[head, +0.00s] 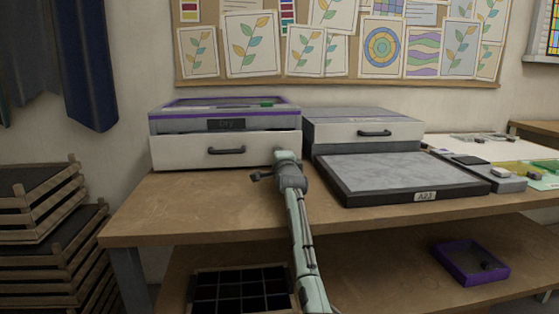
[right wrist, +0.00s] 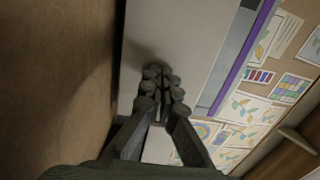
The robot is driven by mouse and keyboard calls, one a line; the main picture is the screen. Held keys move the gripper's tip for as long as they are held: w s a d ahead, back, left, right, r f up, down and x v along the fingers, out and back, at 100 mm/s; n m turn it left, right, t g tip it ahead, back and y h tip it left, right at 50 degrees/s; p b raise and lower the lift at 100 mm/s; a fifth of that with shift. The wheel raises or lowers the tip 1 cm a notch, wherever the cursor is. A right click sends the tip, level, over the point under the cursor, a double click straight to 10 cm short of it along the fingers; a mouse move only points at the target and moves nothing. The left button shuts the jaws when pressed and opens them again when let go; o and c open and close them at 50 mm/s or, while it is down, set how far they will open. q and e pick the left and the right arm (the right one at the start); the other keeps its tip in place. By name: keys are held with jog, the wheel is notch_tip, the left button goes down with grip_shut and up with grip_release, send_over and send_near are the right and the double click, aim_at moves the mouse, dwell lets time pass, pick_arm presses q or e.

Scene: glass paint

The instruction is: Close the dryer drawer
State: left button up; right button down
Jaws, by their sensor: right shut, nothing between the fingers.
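The dryer (head: 170,125) is a grey box with purple trim and a "Dry" label, at the left of the bench top. Its drawer (head: 185,155) has a pale front with a dark handle (head: 227,150). The front stands somewhat forward of the body, with a dark gap above it. My right gripper (head: 260,177) is near the right lower part of the drawer front. In the right wrist view its fingers (right wrist: 161,85) are together and empty, in front of the pale drawer front (right wrist: 180,30). Contact cannot be told. My left gripper is out of view.
A second grey drawer unit (head: 340,133) stands to the right, with a dark-framed grey slab (head: 400,177) before it. The wooden bench top (head: 190,205) is clear at the left front. Wooden racks (head: 40,205) stand at the left; a purple tray (head: 470,265) sits below.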

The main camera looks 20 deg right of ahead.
jog(key=shift+x, duration=0.95)
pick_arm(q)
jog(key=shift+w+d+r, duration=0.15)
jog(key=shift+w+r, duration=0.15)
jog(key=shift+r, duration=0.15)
pick_arm(e)
jog(key=shift+d+r, duration=0.1)
jog(key=shift+r, duration=0.2)
jog(key=shift+r, duration=0.1)
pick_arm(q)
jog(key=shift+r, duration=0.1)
